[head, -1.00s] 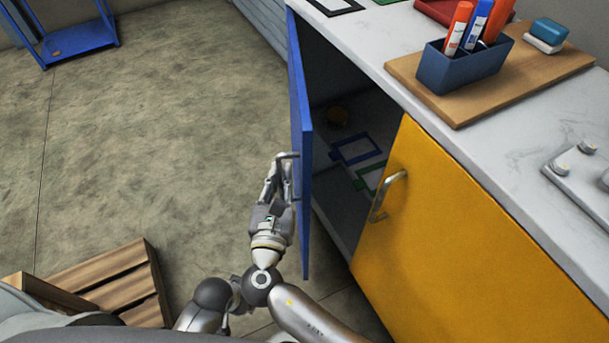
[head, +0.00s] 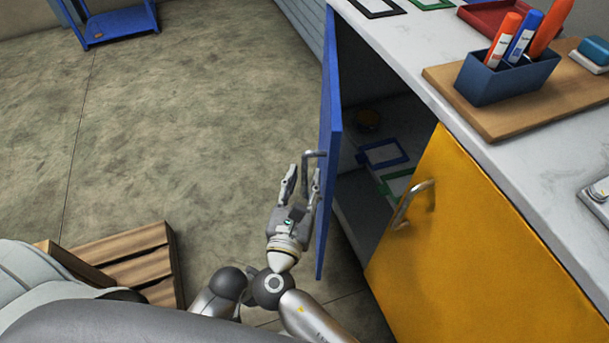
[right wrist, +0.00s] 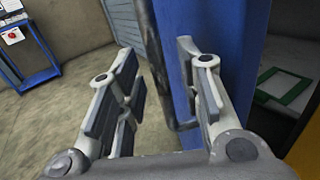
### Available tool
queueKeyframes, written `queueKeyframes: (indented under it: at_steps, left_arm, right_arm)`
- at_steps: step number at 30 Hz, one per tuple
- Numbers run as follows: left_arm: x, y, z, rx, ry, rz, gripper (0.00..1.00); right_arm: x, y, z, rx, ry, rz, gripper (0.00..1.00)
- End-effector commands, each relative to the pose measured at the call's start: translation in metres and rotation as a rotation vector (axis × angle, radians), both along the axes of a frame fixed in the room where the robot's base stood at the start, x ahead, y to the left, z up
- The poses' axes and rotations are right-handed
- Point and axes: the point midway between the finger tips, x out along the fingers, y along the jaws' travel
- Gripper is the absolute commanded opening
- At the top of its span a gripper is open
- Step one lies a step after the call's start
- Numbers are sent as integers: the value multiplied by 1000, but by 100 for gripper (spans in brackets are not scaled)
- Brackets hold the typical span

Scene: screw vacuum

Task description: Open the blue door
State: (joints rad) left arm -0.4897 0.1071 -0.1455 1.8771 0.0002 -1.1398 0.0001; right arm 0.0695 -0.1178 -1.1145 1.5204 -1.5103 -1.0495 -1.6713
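The blue door (head: 329,150) stands swung out from the cabinet, and the dark interior shows beside it. Its metal handle (head: 313,157) is on the door's left face in the head view. My right gripper (head: 303,172) is at this handle. In the right wrist view, my right gripper (right wrist: 158,50) has its fingers spread apart. The dark handle bar (right wrist: 160,70) lies between them, closer to the right finger, and the blue door (right wrist: 225,60) is behind that finger. Whether the finger touches the handle cannot be told. My left gripper is not in view.
A closed yellow door (head: 475,240) with a metal handle (head: 412,203) is right of the opening. The white counter (head: 420,50) carries a wooden board (head: 475,110) and a pen holder (head: 505,78). A wooden pallet (head: 130,262) lies lower left. Floor left of the blue door is clear.

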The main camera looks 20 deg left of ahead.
Motion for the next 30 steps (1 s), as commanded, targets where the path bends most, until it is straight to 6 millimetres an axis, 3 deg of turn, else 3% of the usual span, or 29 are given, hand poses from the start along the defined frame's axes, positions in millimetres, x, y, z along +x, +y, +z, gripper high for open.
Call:
queueKeyframes:
  at_steps: [9, 15, 27, 30]
  left_arm:
    - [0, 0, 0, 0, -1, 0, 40]
    - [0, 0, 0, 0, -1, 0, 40]
    - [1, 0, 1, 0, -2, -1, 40]
    - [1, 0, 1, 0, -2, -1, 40]
  right_arm:
    - [-68, -5, -1, 1, 4, 2, 33]
    - [-96, -7, -1, 1, 3, 1, 33]
    - [-105, -7, 0, 1, 1, 1, 33]
    - [-105, -7, 0, 1, 1, 1, 20]
